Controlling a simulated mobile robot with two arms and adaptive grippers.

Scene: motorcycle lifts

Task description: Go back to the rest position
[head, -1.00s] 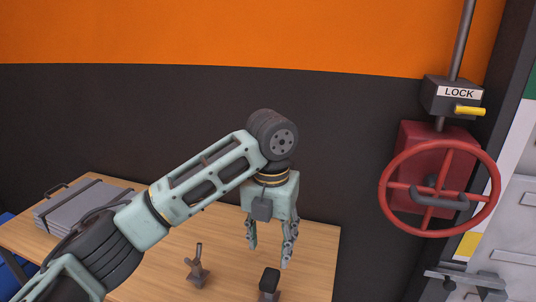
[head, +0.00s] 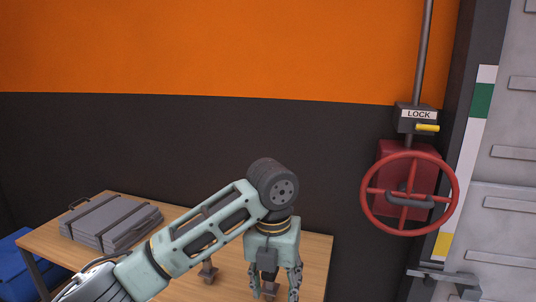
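My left gripper (head: 274,288) hangs downward over the front right part of the wooden table (head: 317,255). Its two fingers are spread apart, and I see nothing gripped between them. A small fixture (head: 269,289) on the table shows behind and between the fingers, partly hidden. A second small fixture (head: 208,271) stands left of the gripper, partly covered by my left forearm. My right gripper is not in view.
A grey case (head: 110,222) lies on the table's left, and a blue box (head: 40,265) is at the lower left. On the right are a red handwheel (head: 365,205), a LOCK box (head: 415,115) with a yellow lever (head: 427,128), and grey metal panels (head: 505,140).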

